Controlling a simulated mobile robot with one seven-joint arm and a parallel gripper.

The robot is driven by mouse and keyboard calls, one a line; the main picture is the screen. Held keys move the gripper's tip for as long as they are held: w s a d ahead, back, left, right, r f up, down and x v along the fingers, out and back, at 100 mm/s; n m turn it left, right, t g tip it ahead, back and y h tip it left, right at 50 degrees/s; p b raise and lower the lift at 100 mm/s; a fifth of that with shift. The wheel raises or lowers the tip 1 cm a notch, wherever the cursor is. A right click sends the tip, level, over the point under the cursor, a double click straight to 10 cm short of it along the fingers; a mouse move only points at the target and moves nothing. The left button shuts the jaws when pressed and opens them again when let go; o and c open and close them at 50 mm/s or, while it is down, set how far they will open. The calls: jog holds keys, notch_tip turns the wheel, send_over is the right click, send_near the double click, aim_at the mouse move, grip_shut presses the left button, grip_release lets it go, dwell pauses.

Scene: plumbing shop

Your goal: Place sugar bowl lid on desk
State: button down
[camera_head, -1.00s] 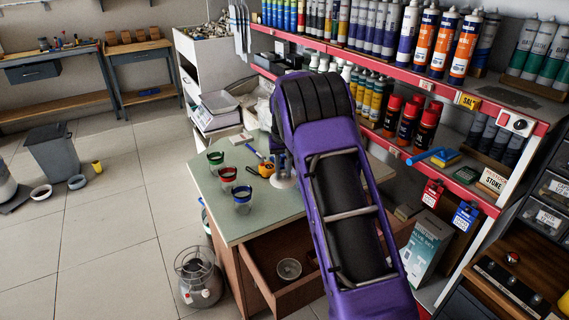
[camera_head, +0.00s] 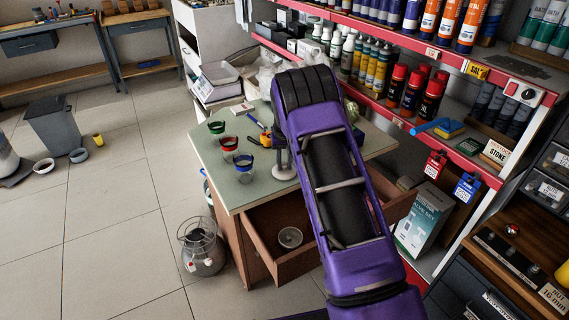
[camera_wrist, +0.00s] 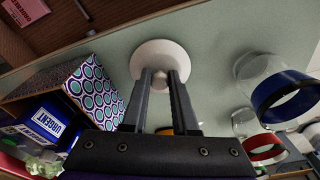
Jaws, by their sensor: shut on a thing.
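The sugar bowl lid is a small white round disc with a knob (camera_wrist: 150,50). In the wrist view my gripper (camera_wrist: 166,80) is shut on its knob, one finger on each side. In the head view the lid (camera_head: 284,173) is low over the pale green desk top (camera_head: 215,178), right of the banded glasses. I cannot tell whether it touches the desk. My gripper (camera_head: 281,150) points down above it, partly hidden by my purple arm.
Several banded glasses stand left of the lid, the nearest one blue-banded (camera_head: 244,170). A yellow-orange tool (camera_head: 265,137) lies behind. The drawer below (camera_head: 262,245) is open, with a round metal item (camera_head: 290,237) inside. A patterned box (camera_wrist: 94,88) is close to the gripper.

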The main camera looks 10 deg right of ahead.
aim_at(285, 173)
jog(key=shift+f, duration=0.2)
jog(key=c, duration=0.7)
grip_release()
jog(key=shift+r, duration=0.15)
jog(key=r, duration=0.4)
jog(key=s+r, duration=0.1)
jog(key=r, duration=0.3)
jog(key=r+p, duration=0.1)
jog(key=r, duration=0.3)
jog(key=shift+s, duration=0.25)
